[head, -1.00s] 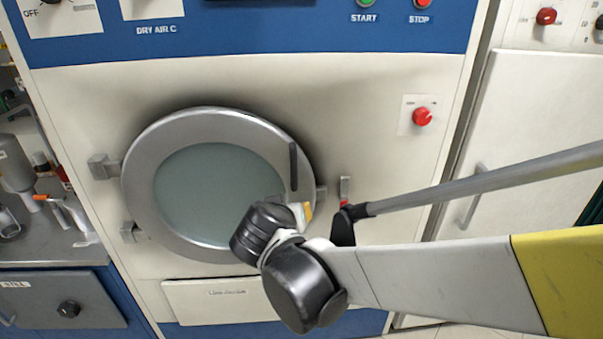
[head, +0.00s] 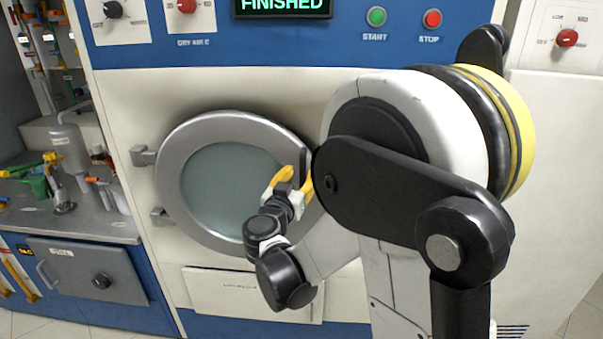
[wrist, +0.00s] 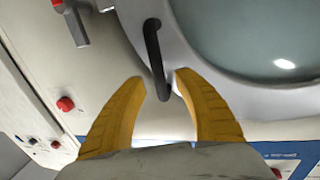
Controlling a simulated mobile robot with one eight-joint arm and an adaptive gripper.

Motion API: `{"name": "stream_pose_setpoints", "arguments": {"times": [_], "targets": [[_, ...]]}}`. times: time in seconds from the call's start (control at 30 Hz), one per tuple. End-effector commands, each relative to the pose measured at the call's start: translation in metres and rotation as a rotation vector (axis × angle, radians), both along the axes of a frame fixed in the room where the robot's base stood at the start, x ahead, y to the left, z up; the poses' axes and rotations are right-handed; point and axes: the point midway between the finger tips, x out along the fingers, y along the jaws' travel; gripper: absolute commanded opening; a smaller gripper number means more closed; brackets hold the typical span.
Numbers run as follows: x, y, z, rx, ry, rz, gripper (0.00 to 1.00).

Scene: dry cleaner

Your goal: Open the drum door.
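The round drum door (head: 180,165) has a silver ring and a grey-green window. It looks shut, with hinges on its left side. Its black bar handle (wrist: 153,45) shows clearly in the wrist view; in the head view my gripper and arm mostly cover it. My gripper (head: 291,178) is at the right side of the door. In the wrist view, my gripper (wrist: 160,82) has its yellow fingers apart, with the handle's end in the gap between the tips. I cannot tell whether they touch it. A latch (wrist: 73,22) sits beside the door.
The display (head: 283,6) above reads FINISHED, near the start button (head: 376,16) and stop button (head: 432,18). A steel counter (head: 75,218) with bottles and tools stands to the left. My arm covers the machine's right front.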

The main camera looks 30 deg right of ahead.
Motion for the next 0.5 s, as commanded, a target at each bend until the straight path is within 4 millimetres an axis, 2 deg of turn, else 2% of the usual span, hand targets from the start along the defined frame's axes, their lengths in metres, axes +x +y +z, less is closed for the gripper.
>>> {"name": "stream_pose_setpoints", "arguments": {"times": [0.2, 0.5], "targets": [[0.016, -0.017, 0.0, 0.0, 0.0, -0.001, 0.38], [0.018, -0.018, 0.0, 0.001, 0.001, 0.001, 0.38]]}}
